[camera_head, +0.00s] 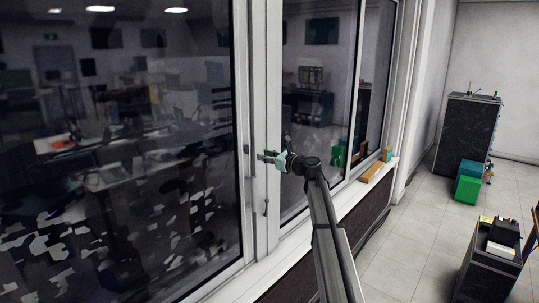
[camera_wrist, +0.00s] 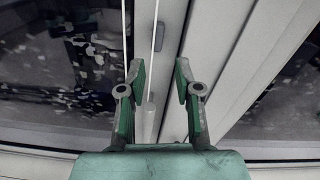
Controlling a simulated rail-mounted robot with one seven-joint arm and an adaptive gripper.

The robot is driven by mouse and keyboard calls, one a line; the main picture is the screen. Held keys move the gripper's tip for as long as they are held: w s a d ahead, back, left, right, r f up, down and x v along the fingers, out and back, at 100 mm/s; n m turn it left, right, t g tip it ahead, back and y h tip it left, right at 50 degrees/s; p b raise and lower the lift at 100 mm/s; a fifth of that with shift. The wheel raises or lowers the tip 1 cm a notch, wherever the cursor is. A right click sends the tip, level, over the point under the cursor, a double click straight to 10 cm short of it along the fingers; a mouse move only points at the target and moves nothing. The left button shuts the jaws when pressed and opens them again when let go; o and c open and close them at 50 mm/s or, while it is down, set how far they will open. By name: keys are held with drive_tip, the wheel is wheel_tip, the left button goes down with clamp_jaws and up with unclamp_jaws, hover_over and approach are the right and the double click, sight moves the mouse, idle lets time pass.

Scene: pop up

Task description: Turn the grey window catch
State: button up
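My gripper (camera_head: 265,157) is in front of the window frame in the head view, pointing left towards the upright post between the panes. In the wrist view my gripper (camera_wrist: 159,78) is open, with green-padded fingers apart. A slim grey upright piece, which looks like the window catch (camera_wrist: 149,112), shows between and beyond the fingers, nearer the left finger. I cannot tell whether it touches them. In the head view a small slim grey fitting (camera_head: 266,207) is on the post below my gripper; I cannot tell whether it is the same catch.
Large dark glass panes (camera_head: 120,150) reflect or show a cluttered room. The white sill (camera_head: 345,205) runs along below, with an orange-brown block (camera_head: 375,172) and green items on it. Dark cabinets and green boxes (camera_head: 468,184) stand right. The tiled floor (camera_head: 410,230) between is clear.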

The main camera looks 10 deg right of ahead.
sight(250, 150)
drive_tip(key=shift+w+a+r+m, duration=0.1)
drive_tip(key=shift+w+a+m, duration=0.4)
drive_tip(key=shift+w+a, duration=0.9)
drive_tip(key=shift+w+a+r+m, duration=0.1)
drive_tip(key=shift+w+a+m, duration=0.4)
drive_tip(key=shift+w+a, duration=0.9)
drive_tip(key=shift+w+d, duration=0.1)
drive_tip(key=shift+d, duration=0.1)
clamp_jaws()
